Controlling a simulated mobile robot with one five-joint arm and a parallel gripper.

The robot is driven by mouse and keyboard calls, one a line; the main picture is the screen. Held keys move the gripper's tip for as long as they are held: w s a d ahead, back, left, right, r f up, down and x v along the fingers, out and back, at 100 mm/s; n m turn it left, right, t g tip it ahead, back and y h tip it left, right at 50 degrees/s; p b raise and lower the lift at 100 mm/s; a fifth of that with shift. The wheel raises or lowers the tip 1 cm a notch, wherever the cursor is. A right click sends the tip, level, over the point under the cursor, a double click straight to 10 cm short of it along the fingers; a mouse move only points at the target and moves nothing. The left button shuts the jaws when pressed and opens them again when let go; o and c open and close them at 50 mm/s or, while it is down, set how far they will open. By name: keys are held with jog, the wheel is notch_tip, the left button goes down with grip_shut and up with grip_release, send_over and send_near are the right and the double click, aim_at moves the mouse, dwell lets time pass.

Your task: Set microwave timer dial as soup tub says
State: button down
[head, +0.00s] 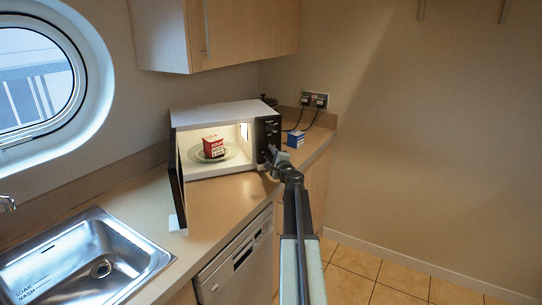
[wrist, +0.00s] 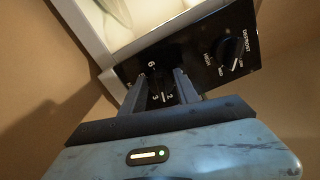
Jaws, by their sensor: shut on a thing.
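The microwave (head: 215,108) stands on the counter with its door swung open to the left. A red and white tub (head: 213,146) sits inside on the glass turntable; its print is too small to read. The black control panel (head: 268,135) is on the microwave's right. In the wrist view, my gripper (wrist: 158,88) is shut on the lower, numbered timer dial (wrist: 163,84). Numbers such as 6, 3 and 2 show around it; its pointer is hard to make out. The other dial (wrist: 230,47) is marked DEFROST, HIGH and LOW. In the head view my gripper (head: 268,155) is at the panel.
A small blue box (head: 295,139) stands on the counter right of the microwave, below a wall socket (head: 314,99) with black cables. A steel sink (head: 85,265) is at lower left. A wooden cupboard (head: 235,30) hangs above. The tiled floor at right is clear.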

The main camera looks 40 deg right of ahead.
jog(key=m, duration=0.3)
jog(key=shift+r+m, duration=0.1)
jog(key=shift+m, duration=0.2)
jog(key=m, duration=0.3)
jog(key=shift+s+r+m, duration=0.1)
jog(key=shift+m, duration=0.2)
jog(key=shift+s+d+r+m+p, duration=0.1)
jog(key=shift+d+m+p, duration=0.05)
jog(key=shift+m, duration=1.7)
jog(key=shift+d+m+p, duration=0.15)
jog(key=shift+m, duration=1.7)
jog(key=c, duration=0.9)
grip_release()
